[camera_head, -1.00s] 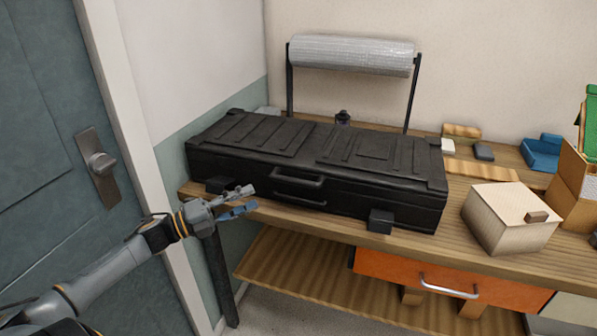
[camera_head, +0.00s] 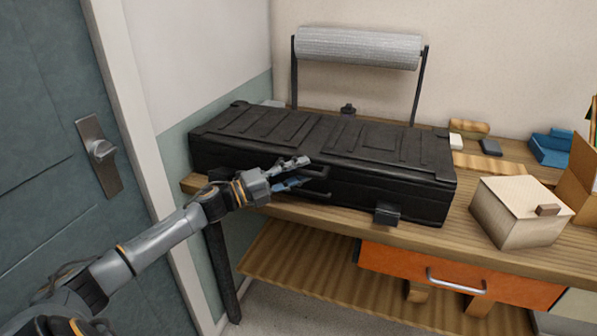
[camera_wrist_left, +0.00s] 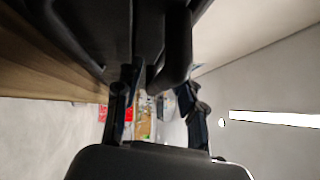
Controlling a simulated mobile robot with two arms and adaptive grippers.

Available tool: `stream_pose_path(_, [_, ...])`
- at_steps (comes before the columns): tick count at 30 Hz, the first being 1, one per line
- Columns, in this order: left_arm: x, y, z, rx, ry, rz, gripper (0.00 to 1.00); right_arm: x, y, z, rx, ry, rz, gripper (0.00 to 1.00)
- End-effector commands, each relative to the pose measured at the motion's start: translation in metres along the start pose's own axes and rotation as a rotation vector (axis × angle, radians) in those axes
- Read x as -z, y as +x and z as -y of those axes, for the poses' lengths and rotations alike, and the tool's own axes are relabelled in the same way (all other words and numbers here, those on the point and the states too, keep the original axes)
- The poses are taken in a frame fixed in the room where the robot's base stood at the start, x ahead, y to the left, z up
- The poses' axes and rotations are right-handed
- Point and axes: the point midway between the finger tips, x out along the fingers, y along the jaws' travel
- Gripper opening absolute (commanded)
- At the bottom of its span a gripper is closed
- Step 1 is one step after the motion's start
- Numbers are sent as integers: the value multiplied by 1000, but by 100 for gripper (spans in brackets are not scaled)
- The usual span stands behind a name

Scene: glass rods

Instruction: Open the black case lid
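The black case (camera_head: 420,185) lies on the wooden workbench with its lid (camera_head: 330,135) closed. A dark handle (camera_head: 322,182) is on its front, and a latch block (camera_head: 387,213) shows at the right front. My left gripper (camera_head: 301,172) is at the case front, by the handle, with its fingers apart. In the left wrist view the open fingers (camera_wrist_left: 160,88) are on either side of the curved handle bar (camera_wrist_left: 177,48); contact cannot be told. The left latch is hidden behind my arm. My right gripper is not in view.
The workbench (camera_head: 440,238) has an orange drawer (camera_head: 400,270) below. A pale wooden box (camera_head: 515,215) stands right of the case. A roll on a black stand (camera_head: 358,48) is behind it. A door (camera_head: 40,150) is at the left.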

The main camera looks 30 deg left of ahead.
Motion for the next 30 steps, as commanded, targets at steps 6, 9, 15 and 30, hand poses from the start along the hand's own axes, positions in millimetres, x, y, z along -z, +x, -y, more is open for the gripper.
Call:
stream_pose_path(6, [0,2,-1,-1,-1,0,39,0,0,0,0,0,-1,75])
stream_pose_path(9, [0,2,-1,-1,-1,0,37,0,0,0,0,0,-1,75])
stream_pose_path(15, [0,2,0,-1,0,0,0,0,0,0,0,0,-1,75])
stream_pose_path(30, [-5,8,13,-16,-17,0,0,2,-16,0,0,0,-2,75])
